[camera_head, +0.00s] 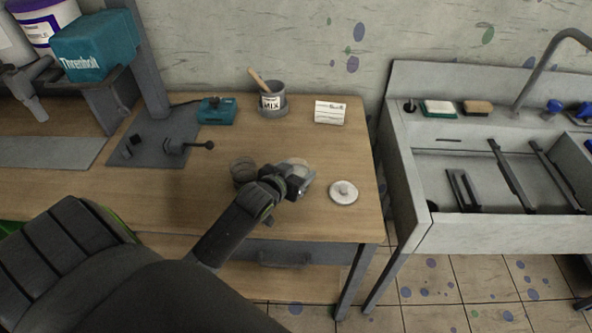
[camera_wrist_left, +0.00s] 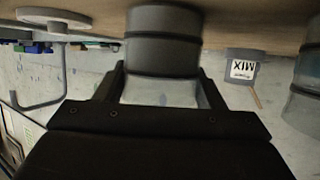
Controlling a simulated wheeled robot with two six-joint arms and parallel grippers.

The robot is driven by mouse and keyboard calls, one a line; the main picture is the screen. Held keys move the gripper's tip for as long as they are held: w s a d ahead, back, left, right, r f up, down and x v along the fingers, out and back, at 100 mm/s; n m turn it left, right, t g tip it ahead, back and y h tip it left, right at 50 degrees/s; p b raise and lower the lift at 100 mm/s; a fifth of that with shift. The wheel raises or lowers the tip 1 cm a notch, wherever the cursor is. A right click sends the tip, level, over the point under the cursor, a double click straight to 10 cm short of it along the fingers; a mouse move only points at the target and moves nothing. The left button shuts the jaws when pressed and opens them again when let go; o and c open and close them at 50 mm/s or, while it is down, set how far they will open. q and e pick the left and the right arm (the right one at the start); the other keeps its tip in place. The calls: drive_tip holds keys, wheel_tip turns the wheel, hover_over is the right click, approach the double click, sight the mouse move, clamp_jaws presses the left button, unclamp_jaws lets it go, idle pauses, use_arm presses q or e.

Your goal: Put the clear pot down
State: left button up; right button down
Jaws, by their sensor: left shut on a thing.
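The clear pot (camera_head: 298,165), see-through with a grey band, is between the fingers of my left gripper (camera_head: 296,180), over the right part of the wooden table. In the left wrist view, which is upside down, the pot (camera_wrist_left: 164,42) stands between the two dark fingers (camera_wrist_left: 160,92), and the gripper is shut on it. Its base is close to the tabletop; I cannot tell whether it touches. A second clear pot (camera_head: 243,172) stands just left of the gripper, and shows at the right edge of the wrist view (camera_wrist_left: 304,88). My right gripper is not in view.
A round white lid (camera_head: 343,192) lies right of the held pot, near the table's right edge. Behind stand a grey MIX cup (camera_head: 272,101) with a wooden stick and a white card (camera_head: 330,112). A teal device (camera_head: 216,110) is at the back left. A sink (camera_head: 470,185) stands to the right.

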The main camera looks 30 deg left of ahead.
use_arm(q)
drive_tip(key=shift+f, duration=0.15)
drive_tip(key=o, duration=1.2)
drive_tip(key=shift+r, duration=0.2)
drive_tip(key=v, duration=1.2)
drive_tip(key=shift+b, duration=0.4)
